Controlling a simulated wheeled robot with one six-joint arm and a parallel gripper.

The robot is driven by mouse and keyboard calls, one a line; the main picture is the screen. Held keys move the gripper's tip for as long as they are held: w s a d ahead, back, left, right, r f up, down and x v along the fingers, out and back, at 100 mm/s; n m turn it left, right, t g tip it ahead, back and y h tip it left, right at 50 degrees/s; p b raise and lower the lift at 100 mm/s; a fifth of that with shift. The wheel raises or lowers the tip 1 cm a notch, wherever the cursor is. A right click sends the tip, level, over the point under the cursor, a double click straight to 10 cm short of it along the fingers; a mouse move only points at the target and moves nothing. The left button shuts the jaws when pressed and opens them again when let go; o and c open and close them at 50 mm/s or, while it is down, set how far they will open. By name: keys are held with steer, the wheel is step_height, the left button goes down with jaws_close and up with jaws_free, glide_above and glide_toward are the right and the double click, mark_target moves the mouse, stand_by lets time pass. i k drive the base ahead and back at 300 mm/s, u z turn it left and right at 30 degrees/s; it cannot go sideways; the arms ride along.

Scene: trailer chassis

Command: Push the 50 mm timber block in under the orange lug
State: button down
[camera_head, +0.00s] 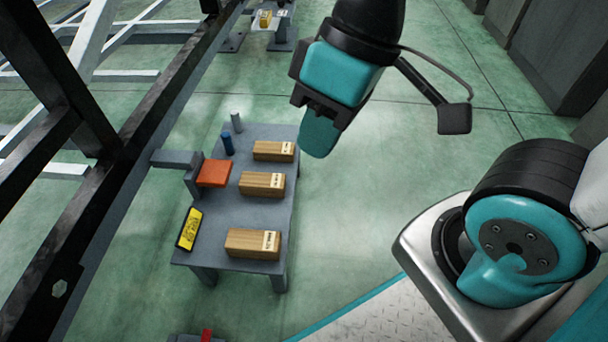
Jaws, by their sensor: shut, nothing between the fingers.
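Three timber blocks with pale end labels lie on a grey table (215,240): a far one (270,151), a middle one (258,184) and a near one (250,244). The labels are too small to read, so I cannot tell which is the 50 mm block. The orange lug (213,173) sits at the table's left side, level with the gap between the far and middle blocks. No block is seen under it. My gripper (318,138) is shut and empty, pointing down to the right of the far block, apart from all blocks.
A blue cylinder (227,144) and a grey cylinder (237,122) stand behind the lug. A yellow and black sign (190,229) is at the table's left front. The dark chassis beam (110,210) runs along the left. Green floor right of the table is clear.

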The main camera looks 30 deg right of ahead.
mark_target(253, 184)
steer(key=z, duration=2.6)
steer(key=i, duration=1.65)
steer(key=u, duration=2.85)
